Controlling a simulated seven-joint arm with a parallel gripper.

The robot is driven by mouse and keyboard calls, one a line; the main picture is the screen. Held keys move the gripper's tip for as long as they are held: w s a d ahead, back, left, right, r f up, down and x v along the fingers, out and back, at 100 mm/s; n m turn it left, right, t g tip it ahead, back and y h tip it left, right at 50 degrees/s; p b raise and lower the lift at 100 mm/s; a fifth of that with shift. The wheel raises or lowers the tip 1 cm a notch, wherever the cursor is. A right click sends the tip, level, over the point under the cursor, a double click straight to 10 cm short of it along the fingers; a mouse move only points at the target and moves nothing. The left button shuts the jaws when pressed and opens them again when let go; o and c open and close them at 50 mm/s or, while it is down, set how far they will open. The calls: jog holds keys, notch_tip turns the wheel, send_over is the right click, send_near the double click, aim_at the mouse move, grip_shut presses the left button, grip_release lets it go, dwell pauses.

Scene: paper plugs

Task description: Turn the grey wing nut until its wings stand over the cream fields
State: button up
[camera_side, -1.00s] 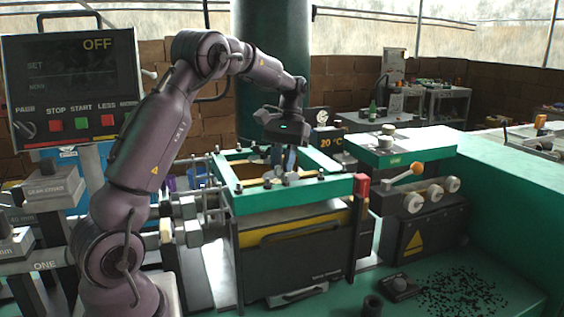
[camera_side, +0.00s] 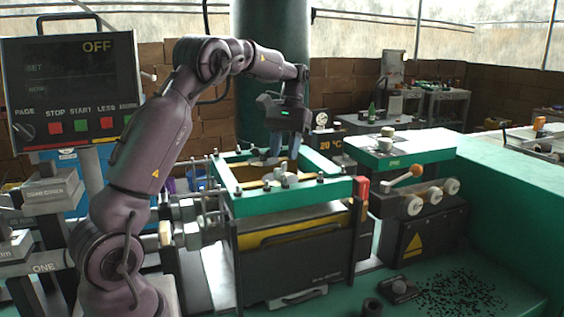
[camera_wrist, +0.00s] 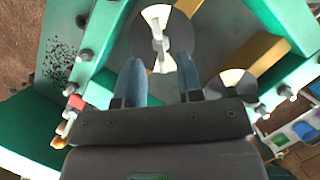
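In the wrist view the light grey wing nut (camera_wrist: 157,38) sits at the middle of a round dark grey disc (camera_wrist: 182,33) with cream fields at its top (camera_wrist: 153,12) and bottom. Its wings run roughly up and down in the picture, about in line with the cream fields; the exact match is hard to judge. My gripper (camera_wrist: 159,62) is open, one finger on each side of the nut's lower end and apart from it.
A second disc with cream fields (camera_wrist: 237,85) lies to the right in the wrist view. Bolts line the green frame. A red-capped post (camera_side: 361,188) stands at its right corner, beside a box with an orange-knobbed lever (camera_side: 416,170). The display panel (camera_side: 70,80) reads OFF.

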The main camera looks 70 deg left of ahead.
jog(key=shift+v, duration=1.95)
notch_tip(320, 180, down, 3)
jog(key=shift+s+f+t+y, duration=0.1)
jog(key=shift+f+t+y, duration=0.1)
jog(key=shift+t+y, duration=0.3)
jog(key=s+d+r+m+t+y, duration=0.1)
jog(key=s+d+m+t, duration=0.3)
jog(key=s+d, duration=0.4)
jog(key=s+d+r+m+t+y, duration=0.1)
jog(key=s+d+m+t, duration=0.2)
jog(key=d, duration=1.3)
jog(key=s+m, duration=0.2)
jog(key=s, duration=0.3)
jog(key=shift+d+r+t, duration=0.25)
jog(key=shift+r+t, duration=0.1)
jog(key=shift+t, duration=0.05)
